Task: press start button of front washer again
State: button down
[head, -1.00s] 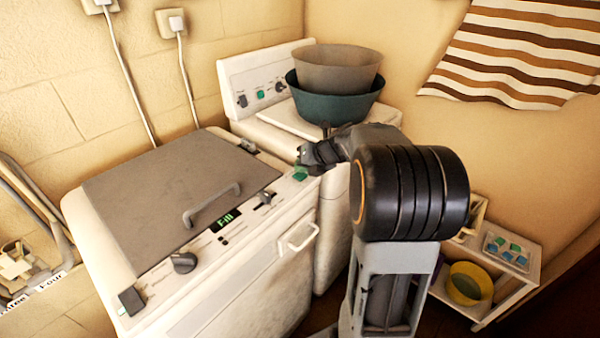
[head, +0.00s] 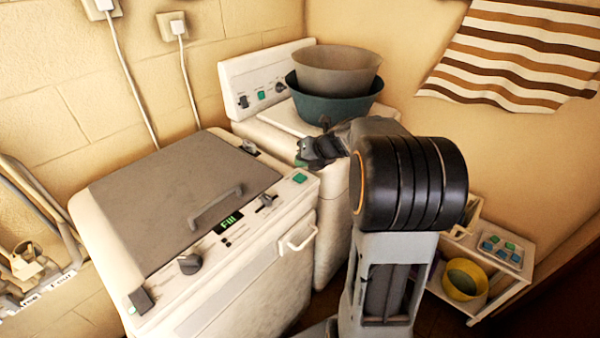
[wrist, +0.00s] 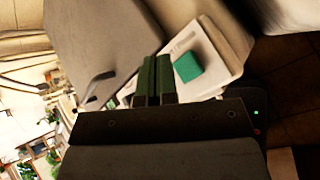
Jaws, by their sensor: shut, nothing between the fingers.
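The front washer (head: 262,246) stands at the left in the head view, its grey lid (head: 170,195) down. Its display (head: 228,222) reads "Fill". Its green start button (head: 299,178) is at the right end of the control strip; it also shows in the wrist view (wrist: 187,67), just right of my fingers. My gripper (head: 301,158) is shut and empty. In the head view its tips are just above and behind the button, apart from it. The wrist view shows the two dark green fingers (wrist: 156,60) side by side over the white panel.
A second washer (head: 236,90) stands behind, with a teal basin (head: 335,107) and a grey-brown basin (head: 335,70) stacked on it. A low white shelf (head: 488,313) with a yellow bowl (head: 466,280) is at the right. A striped cloth (head: 515,52) hangs on the wall.

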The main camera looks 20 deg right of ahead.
jog(key=shift+r+p, duration=1.3)
jog(key=shift+r, duration=0.2)
